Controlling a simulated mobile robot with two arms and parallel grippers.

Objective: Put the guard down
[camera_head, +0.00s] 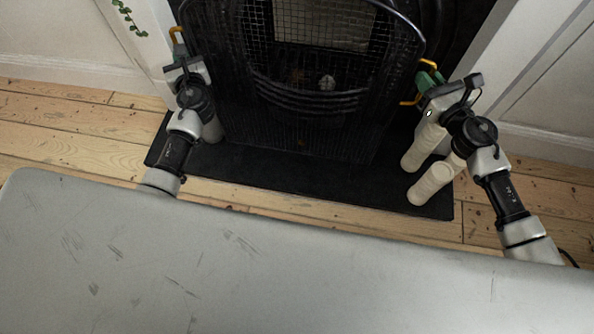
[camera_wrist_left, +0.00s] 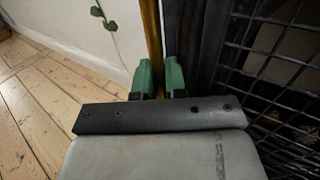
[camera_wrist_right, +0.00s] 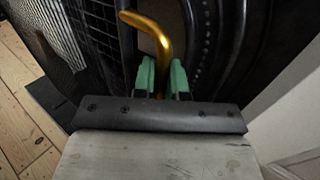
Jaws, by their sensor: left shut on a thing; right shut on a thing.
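The guard (camera_head: 300,128) is a black mesh fire guard with a curved front and brass handles at its sides. It is upright over the dark hearth (camera_head: 300,178), in front of the fireplace. I cannot tell if its lower edge touches the hearth. My left gripper (camera_head: 179,48) is shut on the left brass handle, which shows between the green fingers in the left wrist view (camera_wrist_left: 152,35). My right gripper (camera_head: 428,82) is shut on the right brass handle, which shows bent above the fingers in the right wrist view (camera_wrist_right: 155,40).
Cream pillar candles (camera_head: 431,184) stand on the hearth's right end, just below my right gripper. A grey surface (camera_head: 280,255) fills the foreground. Floorboards (camera_head: 75,125) are bare at the left. White surround panels (camera_head: 470,85) flank the fireplace.

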